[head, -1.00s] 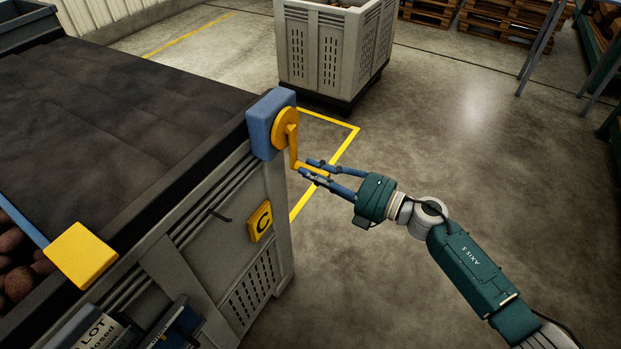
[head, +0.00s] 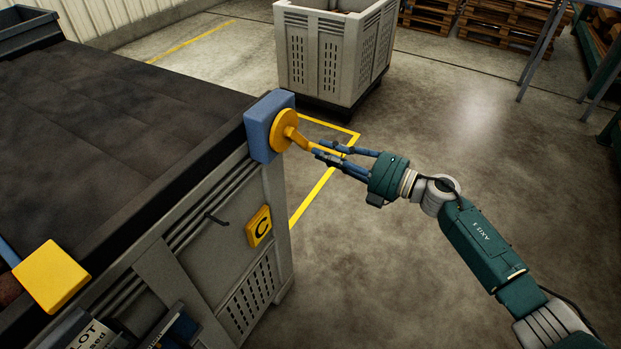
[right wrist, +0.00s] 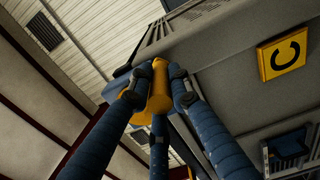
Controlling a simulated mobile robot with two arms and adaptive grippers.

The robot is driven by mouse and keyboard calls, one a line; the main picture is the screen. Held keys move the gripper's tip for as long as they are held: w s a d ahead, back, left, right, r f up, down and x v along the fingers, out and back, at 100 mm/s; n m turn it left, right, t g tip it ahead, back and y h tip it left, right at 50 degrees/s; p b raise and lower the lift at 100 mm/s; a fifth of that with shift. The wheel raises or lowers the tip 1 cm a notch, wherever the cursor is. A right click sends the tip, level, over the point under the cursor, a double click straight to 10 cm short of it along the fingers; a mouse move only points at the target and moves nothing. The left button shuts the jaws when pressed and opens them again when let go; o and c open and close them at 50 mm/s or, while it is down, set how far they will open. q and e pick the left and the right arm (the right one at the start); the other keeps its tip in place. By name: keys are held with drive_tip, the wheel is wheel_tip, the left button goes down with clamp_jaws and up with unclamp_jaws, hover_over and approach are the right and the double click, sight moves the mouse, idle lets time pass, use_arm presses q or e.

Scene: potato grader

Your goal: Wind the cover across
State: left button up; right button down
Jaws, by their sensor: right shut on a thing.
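The dark cover (head: 130,110) lies across most of the large grey bin (head: 225,225) at the left. A yellow block (head: 52,277) sits at the cover's near edge, with a blue bar running from it. A yellow crank (head: 286,130) is mounted on a blue housing (head: 262,125) at the bin's corner. My right gripper (head: 322,152) is shut on the crank's handle, which points right and slightly down. In the right wrist view its fingers close around the yellow handle (right wrist: 158,95). My left gripper is not in view.
A yellow C plate (head: 259,226) is on the bin's side, below the crank. Another slatted crate (head: 330,60) stands behind. Pallets (head: 480,18) and a metal rack are at the back right. The floor right of the bin is clear.

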use_arm(q)
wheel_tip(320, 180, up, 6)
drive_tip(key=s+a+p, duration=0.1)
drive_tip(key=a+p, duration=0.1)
drive_tip(key=p, duration=0.4)
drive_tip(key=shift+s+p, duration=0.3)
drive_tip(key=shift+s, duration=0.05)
use_arm(e)
wheel_tip(320, 180, up, 11)
drive_tip(key=w+d, duration=0.1)
drive_tip(key=w, duration=0.1)
drive_tip(key=shift+w+f, duration=0.2)
drive_tip(key=shift+w, duration=0.05)
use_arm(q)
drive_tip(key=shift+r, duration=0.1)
